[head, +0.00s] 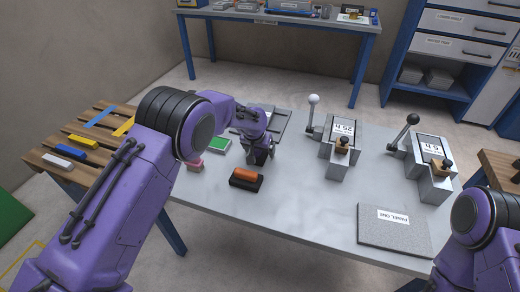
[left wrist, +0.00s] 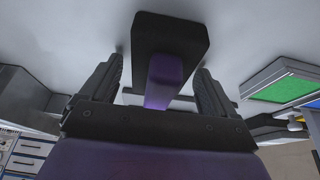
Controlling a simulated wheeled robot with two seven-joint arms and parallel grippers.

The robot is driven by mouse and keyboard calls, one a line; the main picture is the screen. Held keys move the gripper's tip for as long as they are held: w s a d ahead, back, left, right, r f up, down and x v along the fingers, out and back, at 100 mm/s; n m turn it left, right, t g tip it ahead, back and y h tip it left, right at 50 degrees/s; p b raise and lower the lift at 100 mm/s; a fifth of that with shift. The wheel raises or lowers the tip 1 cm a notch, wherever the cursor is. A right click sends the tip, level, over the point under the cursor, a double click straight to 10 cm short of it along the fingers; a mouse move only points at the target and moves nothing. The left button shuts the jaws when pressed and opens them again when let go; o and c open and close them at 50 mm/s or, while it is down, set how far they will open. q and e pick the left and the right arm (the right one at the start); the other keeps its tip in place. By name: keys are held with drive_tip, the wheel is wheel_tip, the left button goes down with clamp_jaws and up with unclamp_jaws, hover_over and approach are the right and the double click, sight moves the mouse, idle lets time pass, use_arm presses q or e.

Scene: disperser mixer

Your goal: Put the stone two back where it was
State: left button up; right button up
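An orange block (head: 246,175) sits on a black base (head: 238,184) on the grey table. No label marks either as stone two. My left gripper (head: 262,158) points down just behind the base, low over the table. In the left wrist view its two fingers stand apart (left wrist: 160,85). A dark block (left wrist: 170,35) shows at the fingertips there, with a purple piece (left wrist: 166,82) between the fingers and a gap at the left finger. I cannot tell whether the purple piece is a stone. My right arm shows at the right edge; its gripper is out of view.
A green plate (head: 219,145) and a small pink block (head: 195,164) lie left of the gripper. Two lever fixtures (head: 338,150) (head: 424,170) and a grey panel (head: 394,231) stand right. A wooden rack (head: 43,146) holds coloured bars.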

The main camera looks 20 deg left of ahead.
use_arm(q)
drive_tip(key=b+v, duration=0.1)
drive_tip(key=v, duration=1.1)
drive_tip(key=shift+r, duration=0.2)
